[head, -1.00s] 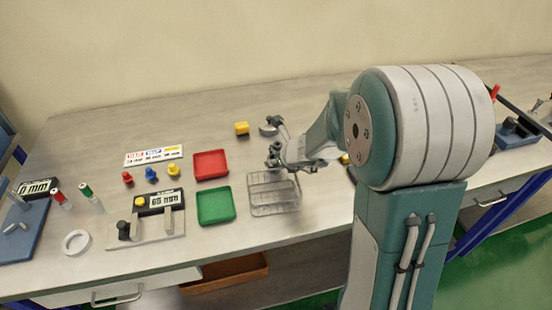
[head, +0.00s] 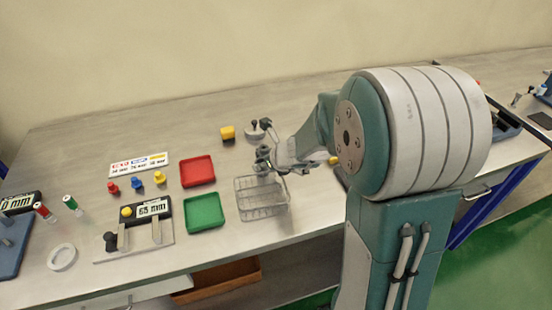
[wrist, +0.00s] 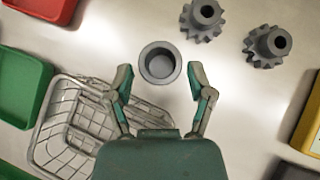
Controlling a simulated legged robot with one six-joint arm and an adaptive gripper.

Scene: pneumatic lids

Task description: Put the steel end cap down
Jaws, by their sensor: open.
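The steel end cap (wrist: 160,64) is a dark grey round cup with its open mouth toward the wrist camera. In the wrist view it lies between my gripper's (wrist: 161,82) two spread fingertips, with a gap visible on each side. My gripper is open and not clamped on it. The cap appears to rest on the bare bench top; its exact height is hard to tell. In the head view my gripper (head: 268,160) is low over the bench behind the wire basket (head: 240,183), and I cannot make out the cap there.
Two grey gears (wrist: 202,18) (wrist: 268,45) stand beyond and right of the cap. The wire basket (wrist: 62,125) lies close by my left finger. The red tray (head: 198,171) and green tray (head: 204,213) are left of it.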

